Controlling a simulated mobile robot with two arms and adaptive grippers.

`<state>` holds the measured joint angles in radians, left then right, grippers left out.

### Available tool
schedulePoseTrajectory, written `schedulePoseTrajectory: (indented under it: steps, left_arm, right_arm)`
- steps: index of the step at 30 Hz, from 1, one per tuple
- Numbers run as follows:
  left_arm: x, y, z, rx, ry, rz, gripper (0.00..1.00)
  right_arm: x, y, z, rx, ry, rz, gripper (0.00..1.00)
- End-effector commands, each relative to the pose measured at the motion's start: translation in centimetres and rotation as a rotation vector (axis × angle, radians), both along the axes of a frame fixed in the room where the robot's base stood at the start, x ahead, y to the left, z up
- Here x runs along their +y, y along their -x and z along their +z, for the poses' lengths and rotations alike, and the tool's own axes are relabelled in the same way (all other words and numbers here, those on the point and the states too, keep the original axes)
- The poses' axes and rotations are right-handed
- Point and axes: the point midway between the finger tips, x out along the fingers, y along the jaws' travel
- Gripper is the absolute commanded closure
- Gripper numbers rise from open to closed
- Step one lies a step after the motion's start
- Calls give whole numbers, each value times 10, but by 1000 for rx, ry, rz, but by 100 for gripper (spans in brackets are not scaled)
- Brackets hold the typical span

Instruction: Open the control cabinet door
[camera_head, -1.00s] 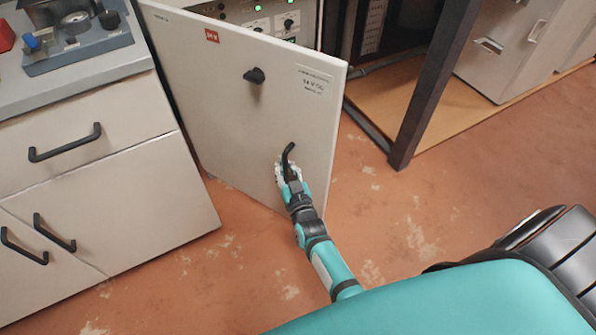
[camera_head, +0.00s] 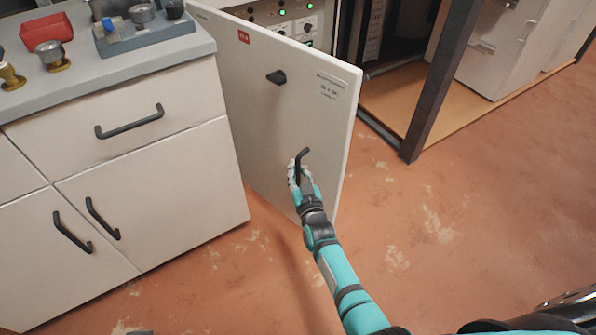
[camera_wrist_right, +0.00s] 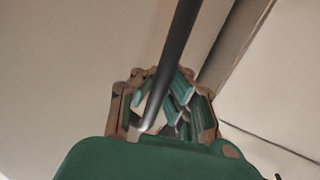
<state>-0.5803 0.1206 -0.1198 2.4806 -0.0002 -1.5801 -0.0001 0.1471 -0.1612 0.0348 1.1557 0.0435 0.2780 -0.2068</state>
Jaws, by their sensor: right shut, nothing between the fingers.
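The control cabinet door (camera_head: 285,115) is a pale panel with a red label, a dark knob (camera_head: 277,77) and a curved black handle (camera_head: 301,160). It stands swung out from the cabinet, and a control panel (camera_head: 290,18) with green lights shows behind its top edge. My right gripper (camera_head: 299,176) is at the handle, low near the door's free edge. In the right wrist view the dark handle bar (camera_wrist_right: 172,60) crosses in front of the shut fingers (camera_wrist_right: 165,105); nothing is gripped between them. Whether they touch the handle is unclear. My left gripper is not in view.
A drawer unit (camera_head: 130,185) with black handles stands left of the door, close beside it. A dark frame post (camera_head: 437,85) stands at right. Reddish floor (camera_head: 420,220) is clear at right.

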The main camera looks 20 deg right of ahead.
Motion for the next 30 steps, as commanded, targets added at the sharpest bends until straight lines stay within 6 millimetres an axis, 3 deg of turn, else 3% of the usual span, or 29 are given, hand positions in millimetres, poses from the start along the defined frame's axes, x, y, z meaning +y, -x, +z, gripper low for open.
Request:
schedulePoseTrajectory:
  steps: [1,5,14,23,30]
  left_arm:
    - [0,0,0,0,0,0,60]
    - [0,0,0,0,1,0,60]
    - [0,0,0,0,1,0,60]
    - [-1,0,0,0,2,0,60]
    - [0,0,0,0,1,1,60]
  right_arm:
    - [-9,5,-7,9,4,-13,100]
    - [-9,5,-7,8,4,-13,100]
    - [-6,3,-5,7,2,-9,62]
    - [-4,4,-4,6,0,-6,62]
    - [-3,39,-5,8,1,-8,62]
